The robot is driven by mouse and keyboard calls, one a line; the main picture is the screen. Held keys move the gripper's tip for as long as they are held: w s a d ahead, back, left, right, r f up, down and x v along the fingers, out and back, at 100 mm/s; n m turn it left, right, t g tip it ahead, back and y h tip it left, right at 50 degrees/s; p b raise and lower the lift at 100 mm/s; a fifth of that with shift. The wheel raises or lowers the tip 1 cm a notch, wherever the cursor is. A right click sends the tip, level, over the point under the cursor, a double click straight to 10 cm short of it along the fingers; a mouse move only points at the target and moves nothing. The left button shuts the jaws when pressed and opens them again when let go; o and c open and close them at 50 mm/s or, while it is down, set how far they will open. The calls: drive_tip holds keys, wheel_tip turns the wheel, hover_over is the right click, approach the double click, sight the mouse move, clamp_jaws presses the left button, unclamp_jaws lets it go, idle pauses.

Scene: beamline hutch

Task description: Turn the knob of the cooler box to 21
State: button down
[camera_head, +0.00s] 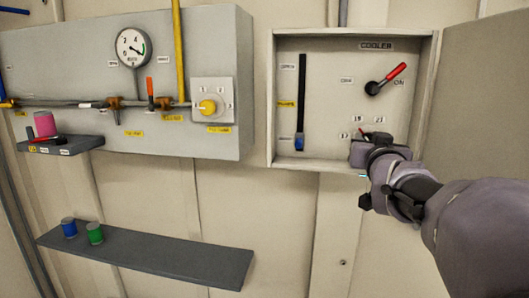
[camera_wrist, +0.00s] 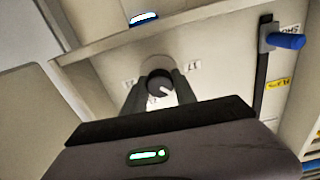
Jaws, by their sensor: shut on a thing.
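The cooler box (camera_head: 318,100) is an open wall box labelled COOLER. Its temperature knob sits low on the panel, among number labels that look like 17, 19 and 21, and is mostly hidden behind my gripper (camera_head: 372,147) in the head view. In the wrist view the dark round knob (camera_wrist: 158,82) lies between the two fingers of my gripper (camera_wrist: 159,94), which is shut on it. A pale mark shows on the knob, but I cannot tell which number it points to.
A red-handled switch (camera_head: 385,80) near ON sits above the knob. A blue-ended slider (camera_head: 299,142) is at the box's left. The box's door (camera_head: 455,110) stands open at right. A gauge panel (camera_head: 60,60) and a shelf with cans (camera_head: 190,265) are left.

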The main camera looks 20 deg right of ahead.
drive_tip(key=m+b, duration=0.1)
drive_tip(key=m, duration=0.1)
drive_tip(key=shift+f+m, duration=0.15)
drive_tip(key=shift+m, duration=0.25)
drive_tip(key=m+b, duration=0.1)
drive_tip(key=m, duration=0.2)
drive_tip(key=shift+m, duration=0.3)
drive_tip(key=m, duration=0.3)
drive_tip(key=shift+m, duration=2.5)
drive_tip(key=c, duration=1)
unclamp_jaws()
